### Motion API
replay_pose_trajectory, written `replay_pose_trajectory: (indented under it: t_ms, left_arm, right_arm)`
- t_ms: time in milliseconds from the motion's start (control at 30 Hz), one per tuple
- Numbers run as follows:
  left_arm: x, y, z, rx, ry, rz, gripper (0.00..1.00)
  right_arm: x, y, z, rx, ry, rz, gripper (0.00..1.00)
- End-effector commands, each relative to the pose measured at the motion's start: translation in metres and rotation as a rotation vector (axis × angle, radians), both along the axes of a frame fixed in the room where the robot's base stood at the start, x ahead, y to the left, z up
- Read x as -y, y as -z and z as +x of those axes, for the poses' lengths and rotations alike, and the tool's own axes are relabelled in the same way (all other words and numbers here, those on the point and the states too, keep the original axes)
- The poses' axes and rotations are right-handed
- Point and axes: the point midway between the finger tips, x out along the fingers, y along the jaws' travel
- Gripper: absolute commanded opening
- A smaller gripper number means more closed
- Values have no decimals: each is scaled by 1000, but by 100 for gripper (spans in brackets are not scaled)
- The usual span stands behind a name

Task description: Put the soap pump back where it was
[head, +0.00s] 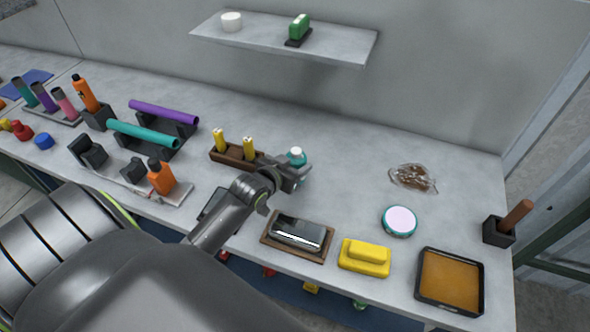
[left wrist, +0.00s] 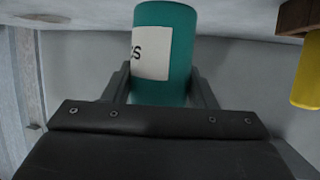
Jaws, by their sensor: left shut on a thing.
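The soap pump (head: 297,155) is a teal bottle with a pale top, mostly hidden behind my gripper in the head view. In the left wrist view the teal body (left wrist: 178,60) with a white label fills the space between the fingers. My left gripper (head: 292,172) is shut on it over the middle of the bench, just right of the wooden rack. I cannot tell whether the bottle's base touches the bench. My right gripper is not in view.
The wooden rack (head: 224,158) with yellow-handled tools stands close on the left. A wood-framed dark tray (head: 269,245), yellow block (head: 364,257), round tin (head: 399,222) and crumpled clear wrap (head: 413,178) lie to the right. The bench behind the pump is clear; a shelf (head: 340,48) hangs above.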

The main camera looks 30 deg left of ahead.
Motion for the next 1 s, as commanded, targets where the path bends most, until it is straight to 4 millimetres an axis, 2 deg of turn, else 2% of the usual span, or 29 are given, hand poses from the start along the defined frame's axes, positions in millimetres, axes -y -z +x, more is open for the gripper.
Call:
replay_pose_trajectory:
  t_ms: [100, 200, 600, 633, 700, 800, 1000]
  left_arm:
    - [0, 18, 0, -3, -1, -3, 21]
    - [0, 26, 0, -2, -1, -2, 21]
    - [0, 32, 0, 0, 0, -1, 21]
    - [0, 32, 0, -1, 0, -1, 53]
    - [0, 31, 0, -1, 0, -1, 62]
    - [0, 31, 0, -1, 0, -1, 73]
    - [0, 31, 0, -1, 0, -1, 73]
  right_arm:
    - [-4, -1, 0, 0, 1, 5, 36]
    - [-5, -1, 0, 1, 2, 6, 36]
    - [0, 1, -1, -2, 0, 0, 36]
    - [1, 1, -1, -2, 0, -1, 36]
    - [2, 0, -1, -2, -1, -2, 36]
    - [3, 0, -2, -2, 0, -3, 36]
    - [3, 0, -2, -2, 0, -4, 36]
